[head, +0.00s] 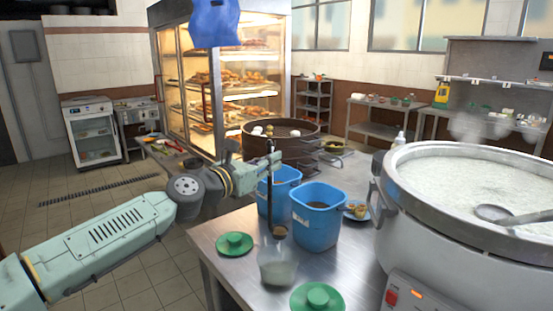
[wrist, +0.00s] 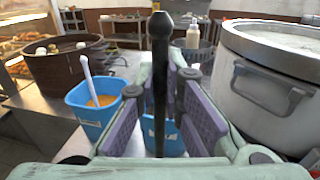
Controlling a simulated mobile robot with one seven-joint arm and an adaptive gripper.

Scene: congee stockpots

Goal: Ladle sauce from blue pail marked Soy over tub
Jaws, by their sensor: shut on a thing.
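My gripper (head: 268,163) is shut on the black upright handle of a ladle (wrist: 160,75), which stands between the purple finger pads in the wrist view. In the head view the ladle's brownish bowl (head: 280,232) hangs just over a clear tub (head: 278,270) with pale contents. I cannot tell whether sauce is pouring. A blue pail (head: 320,222) with dark contents stands right of the ladle. Another blue pail (head: 285,180) stands behind; in the wrist view this pail (wrist: 90,122) holds orange sauce and a white-handled utensil. I cannot read the pail markings.
Green lids (head: 235,243) (head: 318,298) lie on the steel table (head: 225,275) beside the tub. A large congee stockpot (head: 450,240) stands at the right, with a ladle on it.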

